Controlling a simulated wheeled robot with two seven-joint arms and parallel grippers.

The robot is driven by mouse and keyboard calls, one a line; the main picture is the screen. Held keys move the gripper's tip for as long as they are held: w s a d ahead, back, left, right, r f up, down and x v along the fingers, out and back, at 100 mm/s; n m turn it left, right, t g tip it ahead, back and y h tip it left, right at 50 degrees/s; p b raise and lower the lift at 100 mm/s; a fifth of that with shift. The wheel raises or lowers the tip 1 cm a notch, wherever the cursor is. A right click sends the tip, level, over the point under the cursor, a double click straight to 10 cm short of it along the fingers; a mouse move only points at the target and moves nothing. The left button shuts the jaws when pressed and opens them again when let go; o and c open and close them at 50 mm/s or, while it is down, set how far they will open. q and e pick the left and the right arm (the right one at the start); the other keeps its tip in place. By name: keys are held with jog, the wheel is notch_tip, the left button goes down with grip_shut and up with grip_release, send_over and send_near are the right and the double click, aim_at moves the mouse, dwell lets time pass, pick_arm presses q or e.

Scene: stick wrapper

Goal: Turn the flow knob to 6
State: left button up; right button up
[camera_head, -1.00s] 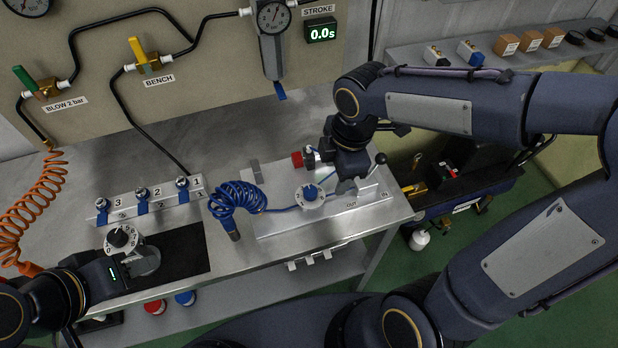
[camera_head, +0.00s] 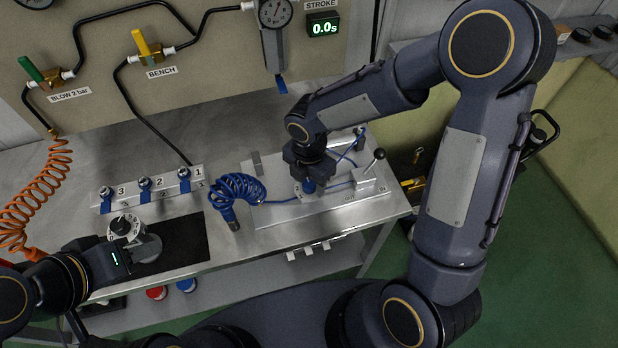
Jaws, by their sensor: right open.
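A white dial with a blue knob (camera_head: 309,186) sits on the metal bench fixture. My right gripper (camera_head: 308,178) points down right over it and is open, hiding most of the dial and its numbers. At the left, a black knob on a white numbered dial (camera_head: 124,228) tops a grey round body (camera_head: 148,248) by the black mat. My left gripper (camera_head: 128,254) is against that grey body; its fingers are too hidden to tell whether they grip it. The pictures do not label either knob as flow, and their settings are too small to read.
A coiled blue hose (camera_head: 240,192) lies just left of the fixture (camera_head: 345,210). A black-ball lever (camera_head: 376,160) stands right of my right gripper. A numbered valve block (camera_head: 150,187) is behind the mat (camera_head: 185,250). The stroke display (camera_head: 323,25) reads 0.0s.

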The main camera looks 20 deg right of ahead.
jog(key=shift+c, duration=0.4)
jog(key=c, duration=0.9)
